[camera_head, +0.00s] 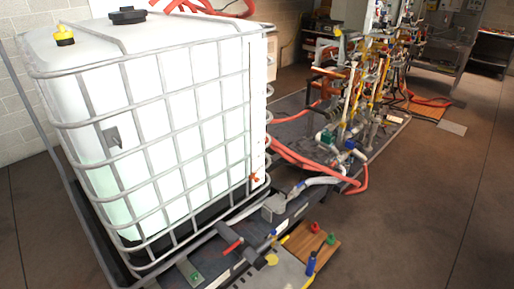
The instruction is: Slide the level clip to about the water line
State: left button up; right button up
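A large white translucent tank (180,110) in a grey metal cage fills the left half of the head view. A faint green tint shows in its lower left part, but the exact water line is hard to make out. A small orange-red piece (254,178), which looks like the level clip, sits low on the tank's right front edge. It is beside a pale vertical strip (258,110) that may be a sight tube. Neither of my grippers is in view.
A valve with a red handle (232,246) and a grey box (274,207) sit at the tank's foot. Red hoses (300,160) run to a pipe rack behind. The brown floor (420,220) at right is clear.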

aim_at(253, 177)
jog(key=i+l, duration=0.8)
jog(key=l+z, duration=0.05)
jog(key=l, duration=0.05)
